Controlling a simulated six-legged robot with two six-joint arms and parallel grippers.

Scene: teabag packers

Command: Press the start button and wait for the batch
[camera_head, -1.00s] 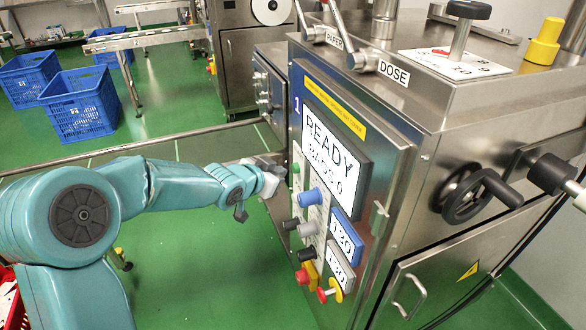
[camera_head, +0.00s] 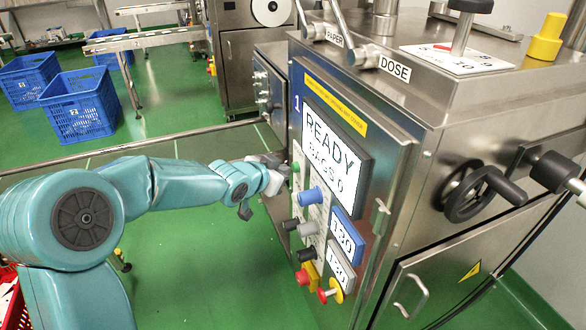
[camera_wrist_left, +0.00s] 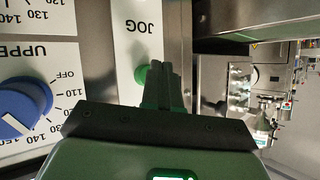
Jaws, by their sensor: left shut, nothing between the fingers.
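The control panel (camera_head: 312,215) stands on the front of the steel machine. Its screen (camera_head: 335,150) reads READY and BAGS 0. A green button (camera_head: 295,168) sits at the panel's upper left edge, and it also shows in the left wrist view (camera_wrist_left: 142,74), beside a label reading JOG. My left gripper (camera_head: 277,160) is shut and empty, just beside this button at the panel edge. In the left wrist view its fingertips (camera_wrist_left: 163,72) partly cover the green button. I cannot tell whether they touch it. My right gripper is not in view.
A metal rail (camera_head: 130,147) runs behind my left arm. A blue crate (camera_head: 80,105) stands on the floor at left.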

